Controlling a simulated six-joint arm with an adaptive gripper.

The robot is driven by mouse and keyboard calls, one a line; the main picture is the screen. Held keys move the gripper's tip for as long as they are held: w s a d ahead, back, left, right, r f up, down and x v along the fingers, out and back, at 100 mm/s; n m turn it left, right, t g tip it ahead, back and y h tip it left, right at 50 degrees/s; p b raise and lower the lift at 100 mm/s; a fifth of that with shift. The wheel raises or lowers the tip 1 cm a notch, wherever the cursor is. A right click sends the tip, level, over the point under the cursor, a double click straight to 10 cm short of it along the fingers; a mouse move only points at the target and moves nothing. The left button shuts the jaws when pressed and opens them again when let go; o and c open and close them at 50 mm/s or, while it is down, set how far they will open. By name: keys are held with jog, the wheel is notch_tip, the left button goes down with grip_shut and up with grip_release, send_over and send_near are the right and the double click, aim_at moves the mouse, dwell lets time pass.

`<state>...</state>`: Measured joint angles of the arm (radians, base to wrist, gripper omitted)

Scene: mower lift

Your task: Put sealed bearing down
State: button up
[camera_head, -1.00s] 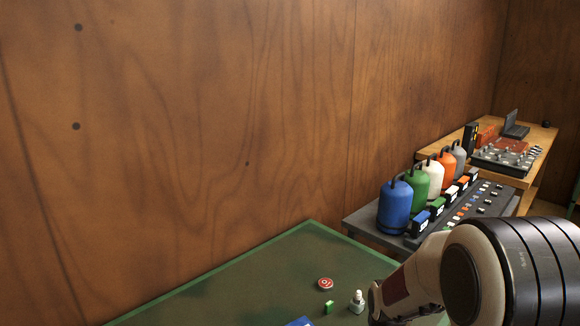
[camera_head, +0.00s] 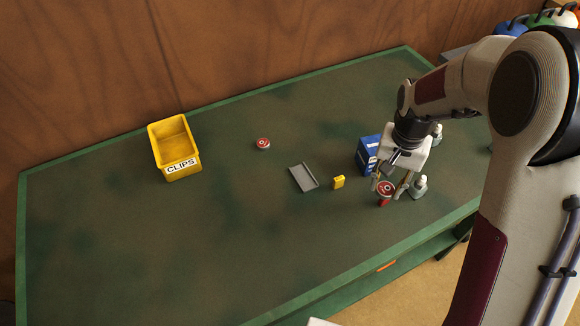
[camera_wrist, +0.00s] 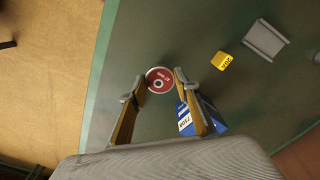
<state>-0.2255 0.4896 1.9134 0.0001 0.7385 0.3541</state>
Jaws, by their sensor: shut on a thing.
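The sealed bearing appears to be the red round disc with a pale ring (camera_head: 386,187) between my gripper's fingertips. It also shows in the wrist view (camera_wrist: 159,80), face toward the camera. My gripper (camera_head: 388,188) is shut on it, above the right part of the green table (camera_head: 225,240). The gap beneath the disc is hard to judge. A small red piece shows just below it in the head view. A second red disc (camera_head: 263,142) lies flat on the table, left of the grey tray.
A yellow CLIPS bin (camera_head: 182,172) stands at the back left. A grey tray (camera_head: 303,177), small yellow box (camera_head: 338,182), blue box (camera_head: 367,155) and pale bottle-like item (camera_head: 419,187) are near my gripper. The table's left and front middle are clear.

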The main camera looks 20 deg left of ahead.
jog(key=a+r+m, duration=0.1)
jog(key=a+m, duration=0.1)
jog(key=a, duration=1.1)
jog(key=r+m, duration=0.1)
send_over(284, 188)
jog(key=shift+f, duration=0.1)
jog(key=shift+f, duration=1.9)
jog(key=shift+f, duration=0.1)
jog(key=shift+f, duration=1.9)
jog(key=shift+f, duration=0.15)
jog(key=o, duration=1.1)
